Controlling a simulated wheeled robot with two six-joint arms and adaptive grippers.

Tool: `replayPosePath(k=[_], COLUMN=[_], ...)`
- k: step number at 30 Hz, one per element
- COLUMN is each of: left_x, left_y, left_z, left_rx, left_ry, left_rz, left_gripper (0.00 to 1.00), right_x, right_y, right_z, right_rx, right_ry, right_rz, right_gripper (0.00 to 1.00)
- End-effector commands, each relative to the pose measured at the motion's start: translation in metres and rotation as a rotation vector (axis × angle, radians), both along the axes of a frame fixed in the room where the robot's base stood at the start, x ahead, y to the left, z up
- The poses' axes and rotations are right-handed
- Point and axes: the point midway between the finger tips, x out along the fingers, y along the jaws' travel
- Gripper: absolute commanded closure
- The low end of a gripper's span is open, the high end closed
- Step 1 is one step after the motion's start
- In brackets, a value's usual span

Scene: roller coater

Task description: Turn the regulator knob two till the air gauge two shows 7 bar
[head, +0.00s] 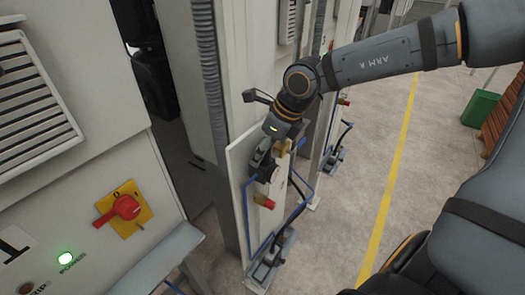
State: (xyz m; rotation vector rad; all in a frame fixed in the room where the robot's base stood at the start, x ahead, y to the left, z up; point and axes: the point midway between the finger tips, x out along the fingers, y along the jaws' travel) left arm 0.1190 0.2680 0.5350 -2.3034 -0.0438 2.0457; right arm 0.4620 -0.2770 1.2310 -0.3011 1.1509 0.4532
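My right arm reaches in from the right, and its gripper (262,155) is at a narrow pale panel (238,160) carrying air fittings. The fingers point down at a small dark fitting (268,174), which may be regulator knob two; I cannot tell whether they touch it. The wrist and fingers hide part of the fittings, and the finger gap is too small to read. No air gauge face or needle can be made out. My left gripper is not in view.
Blue hoses (247,215) and a red-tipped fitting (265,202) are below the gripper. The floor right of the panels is open, with a yellow line (392,190).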

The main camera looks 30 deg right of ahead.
Motion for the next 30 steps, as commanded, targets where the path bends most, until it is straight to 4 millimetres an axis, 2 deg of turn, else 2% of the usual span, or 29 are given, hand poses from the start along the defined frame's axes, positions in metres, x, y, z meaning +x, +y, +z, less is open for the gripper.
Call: replayPosePath(k=[4, 9, 16, 19, 25, 30], left_x=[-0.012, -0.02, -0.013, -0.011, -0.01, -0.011], left_y=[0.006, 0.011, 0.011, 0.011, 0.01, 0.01], left_z=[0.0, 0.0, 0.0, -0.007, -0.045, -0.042], left_rx=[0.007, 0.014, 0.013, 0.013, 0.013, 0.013], left_ry=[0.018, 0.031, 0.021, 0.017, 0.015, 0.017], left_rz=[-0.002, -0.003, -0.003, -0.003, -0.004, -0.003], left_gripper=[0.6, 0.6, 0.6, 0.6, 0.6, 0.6], right_x=[0.0, 0.0, 0.0, 0.0, 0.001, 0.001], right_y=[0.0, 0.0, 0.0, -0.001, -0.001, -0.001], right_z=[0.001, 0.001, 0.001, -0.002, -0.008, 0.001], right_rx=[0.0, 0.0, 0.0, -0.003, -0.009, -0.003], right_ry=[0.0, 0.0, 0.0, -0.002, -0.006, -0.001], right_rz=[0.0, 0.0, 0.0, -0.018, -0.178, -0.306], right_gripper=[0.44, 0.67, 0.97, 0.97, 0.97, 0.97])
